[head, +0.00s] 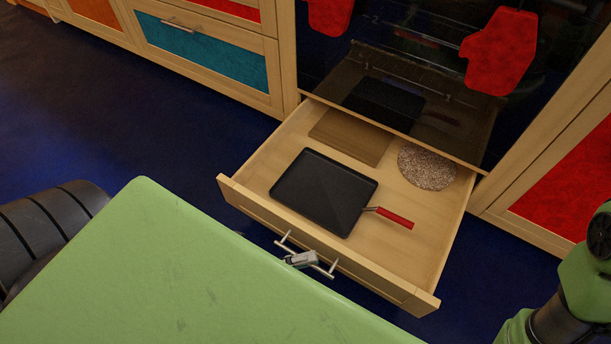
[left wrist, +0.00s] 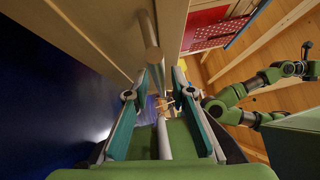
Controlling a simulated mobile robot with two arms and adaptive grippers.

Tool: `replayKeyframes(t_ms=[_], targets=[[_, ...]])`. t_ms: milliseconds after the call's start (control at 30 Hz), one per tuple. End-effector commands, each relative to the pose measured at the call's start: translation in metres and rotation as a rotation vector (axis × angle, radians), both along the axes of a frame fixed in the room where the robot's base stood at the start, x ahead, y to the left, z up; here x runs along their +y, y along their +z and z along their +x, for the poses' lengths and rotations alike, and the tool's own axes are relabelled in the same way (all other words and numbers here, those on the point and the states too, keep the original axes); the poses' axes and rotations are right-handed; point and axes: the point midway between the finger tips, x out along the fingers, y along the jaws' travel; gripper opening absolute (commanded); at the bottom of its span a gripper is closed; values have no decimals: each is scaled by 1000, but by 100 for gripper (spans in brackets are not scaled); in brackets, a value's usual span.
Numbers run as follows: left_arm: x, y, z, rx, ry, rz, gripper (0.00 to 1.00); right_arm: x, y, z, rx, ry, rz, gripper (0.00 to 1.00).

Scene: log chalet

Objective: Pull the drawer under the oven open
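The drawer (head: 325,260) under the oven stands well out from its housing, its inside showing. In it lie a black griddle pan (head: 322,190) with a red handle, a wooden board (head: 352,137) and a round speckled mat (head: 428,166). A metal bar handle (head: 326,272) is on its front. My left gripper (head: 301,259) is at the middle of this bar; only its tips show past my green body. In the left wrist view, the bar (left wrist: 150,38) runs between the spread fingers (left wrist: 161,80), with a gap visible.
The dark oven door (head: 400,75) is above the drawer, with red oven mitts (head: 500,50) hanging there. Cabinets with a teal front (head: 210,55) and a red front (head: 575,185) flank it. Dark blue floor (head: 120,120) is clear at left. My right arm (head: 580,285) is at lower right.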

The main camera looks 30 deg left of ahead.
Motion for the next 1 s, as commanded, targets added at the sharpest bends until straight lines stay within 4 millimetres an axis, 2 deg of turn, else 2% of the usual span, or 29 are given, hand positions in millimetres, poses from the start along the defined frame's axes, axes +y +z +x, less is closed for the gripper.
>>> replayKeyframes(t_ms=[300,433,800,1000], targets=[[-1,0,-1,-1,-2,-1,25,0,-1,3,10,-3,-3,40],[6,-2,-7,2,-2,0,25,0,-1,3,9,-2,-2,40],[60,-12,-56,4,-2,1,25,0,0,1,5,-2,-1,40],[81,-16,-75,2,-2,1,25,0,0,1,4,-1,-1,40]])
